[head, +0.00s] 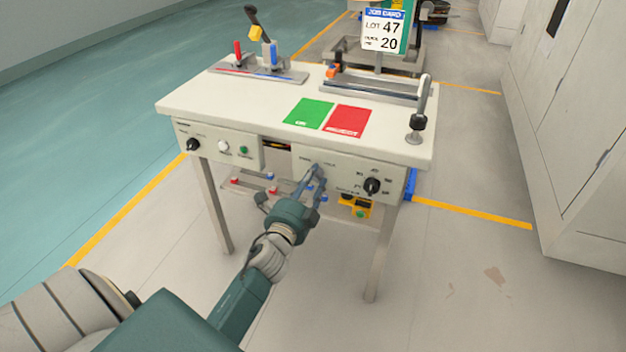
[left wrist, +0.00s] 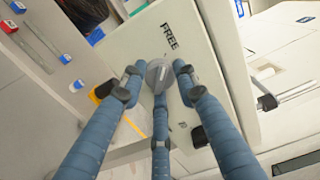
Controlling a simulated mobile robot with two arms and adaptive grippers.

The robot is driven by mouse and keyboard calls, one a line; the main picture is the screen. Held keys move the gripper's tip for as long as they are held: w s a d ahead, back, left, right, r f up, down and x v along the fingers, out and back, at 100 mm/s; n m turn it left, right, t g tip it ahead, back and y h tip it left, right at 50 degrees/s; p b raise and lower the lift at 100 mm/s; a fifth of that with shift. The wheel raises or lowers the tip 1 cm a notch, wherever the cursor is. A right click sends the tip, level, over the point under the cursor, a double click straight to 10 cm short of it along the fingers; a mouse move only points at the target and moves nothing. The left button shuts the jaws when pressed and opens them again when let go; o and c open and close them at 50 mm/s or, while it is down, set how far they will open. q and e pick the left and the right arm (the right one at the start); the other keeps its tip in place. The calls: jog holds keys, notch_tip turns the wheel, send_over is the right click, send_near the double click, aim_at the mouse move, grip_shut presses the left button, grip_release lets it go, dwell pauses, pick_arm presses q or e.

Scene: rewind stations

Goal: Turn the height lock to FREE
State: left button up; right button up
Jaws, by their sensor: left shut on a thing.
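The height lock is a round grey knob (left wrist: 159,73) on the pale front panel (left wrist: 130,45), seen in the left wrist view. The word FREE (left wrist: 170,36) is printed on the panel beside it. My left gripper (left wrist: 160,88) has its three blue fingers closed around the knob. In the head view my left gripper (head: 316,172) reaches the right-hand front panel (head: 340,176) of the workbench, and its fingers hide the knob. Small labels above the fingers are too small to read. I cannot tell which way the knob points. My right gripper is not in view.
A black selector knob (head: 372,186) sits right of my gripper on the same panel. A left panel (head: 215,148) carries another black knob (head: 192,145) and buttons. The benchtop (head: 250,105) holds fixtures plus green (head: 308,113) and red (head: 347,121) mats. Floor in front is clear.

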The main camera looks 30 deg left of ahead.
pick_arm(q)
jog(key=shift+a+r, duration=0.3)
jog(key=shift+a, duration=0.05)
jog(key=o, duration=1.2)
jog(key=shift+c, duration=0.2)
jog(key=shift+f, duration=0.2)
jog(key=v, duration=1.2)
